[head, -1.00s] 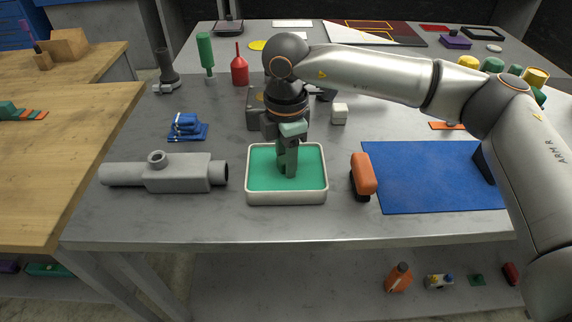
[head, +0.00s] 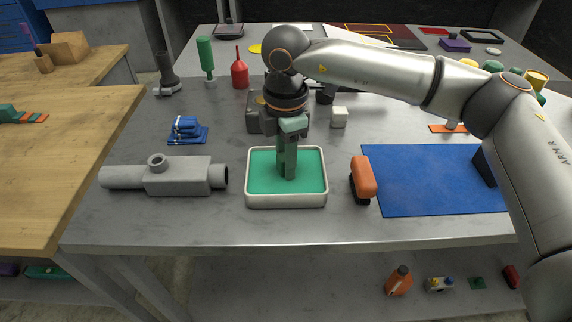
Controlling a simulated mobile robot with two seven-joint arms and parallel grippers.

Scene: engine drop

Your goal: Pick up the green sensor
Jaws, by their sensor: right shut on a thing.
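My right gripper (head: 287,173) points down over the white-rimmed tray (head: 286,202) with a green floor, in the middle of the grey table. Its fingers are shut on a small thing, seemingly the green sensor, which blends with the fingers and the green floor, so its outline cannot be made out. The fingertips are low over the tray's middle; whether they touch the floor cannot be told. My left gripper is not in view.
A grey pipe-like housing (head: 178,176) lies left of the tray. An orange-handled brush (head: 363,178) and a blue mat (head: 430,185) are to the right. A dark grey block (head: 254,121) and a white cube (head: 339,116) stand behind. The table front is clear.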

